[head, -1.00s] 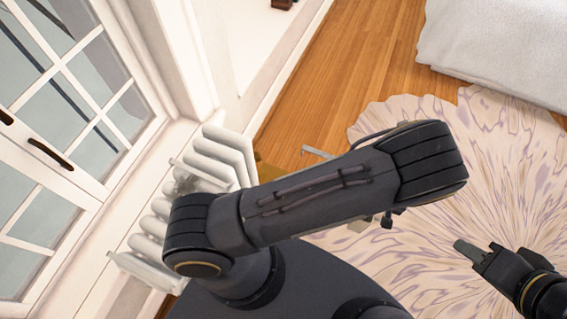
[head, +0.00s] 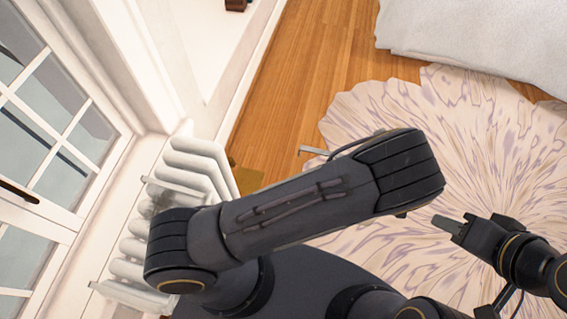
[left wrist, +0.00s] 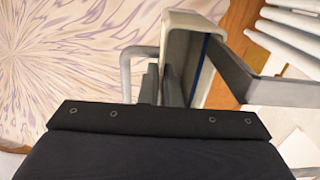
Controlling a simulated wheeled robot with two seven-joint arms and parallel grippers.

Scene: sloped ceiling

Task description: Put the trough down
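The trough (left wrist: 212,28) is a cream open container with a blue line inside, seen tilted at the top of the left wrist view. My left gripper (left wrist: 161,85) has its dark fingers either side of the trough's near wall and appears shut on it. A grey bent bar (left wrist: 128,72) stands left of the fingers. In the head view my left arm hides most of the trough and the left gripper; a thin grey bar (head: 313,150) pokes out behind the arm. My right gripper (head: 447,222) is empty above the rug, its fingertips together.
A pale round rug (head: 390,110) covers the wooden floor (head: 305,80). A white-covered bed or sofa (head: 470,35) is at the top right. Open floor lies between radiator and rug.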

